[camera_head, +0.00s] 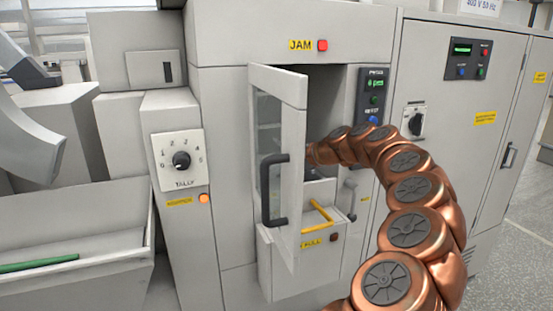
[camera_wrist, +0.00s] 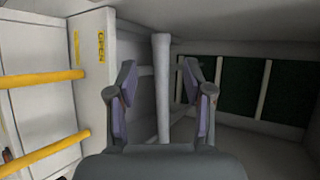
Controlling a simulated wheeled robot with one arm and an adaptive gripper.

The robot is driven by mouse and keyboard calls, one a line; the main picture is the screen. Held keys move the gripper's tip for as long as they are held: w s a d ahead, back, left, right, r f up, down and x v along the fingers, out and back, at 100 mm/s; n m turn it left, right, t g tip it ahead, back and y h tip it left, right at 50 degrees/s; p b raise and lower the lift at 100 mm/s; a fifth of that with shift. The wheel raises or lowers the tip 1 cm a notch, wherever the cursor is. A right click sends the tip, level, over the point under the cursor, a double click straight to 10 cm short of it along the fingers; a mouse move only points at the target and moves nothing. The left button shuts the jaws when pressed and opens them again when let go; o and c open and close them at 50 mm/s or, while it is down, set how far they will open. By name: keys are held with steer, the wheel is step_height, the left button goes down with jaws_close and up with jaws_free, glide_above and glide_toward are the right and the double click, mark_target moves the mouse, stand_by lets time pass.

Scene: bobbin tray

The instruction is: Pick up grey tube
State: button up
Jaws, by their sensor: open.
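In the wrist view a pale grey tube (camera_wrist: 162,85) stands upright, centred between the fingers of my gripper (camera_wrist: 160,90). The two fingers, with purple pads, are open, one on each side of the tube with gaps between. Whether the tube is within the fingers' reach or farther behind them is hard to tell. In the head view my copper arm reaches into the open cabinet bay, and my gripper and the tube are hidden there.
The cabinet door (camera_head: 301,120) with a black handle stands open left of my arm. Yellow bars (camera_wrist: 42,79) lie on the left in the wrist view. Dark panels (camera_wrist: 240,85) line the right wall. A bin (camera_head: 118,225) holds a green tube (camera_head: 40,263).

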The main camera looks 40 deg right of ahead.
steer(key=shift+r+p+x, duration=0.15)
steer(key=shift+p+x, duration=0.2)
steer(key=shift+x, duration=0.6)
steer(key=shift+r+p+x, duration=0.1)
steer(key=shift+p+x, duration=0.2)
steer(key=shift+x, duration=0.7)
steer(key=shift+p+x, duration=0.85)
steer(key=shift+x, duration=1.35)
steer(key=shift+c, duration=0.3)
jaws_close()
steer(key=shift+s+r+b, duration=0.1)
steer(key=shift+r+b, duration=0.05)
steer(key=shift+b, duration=0.15)
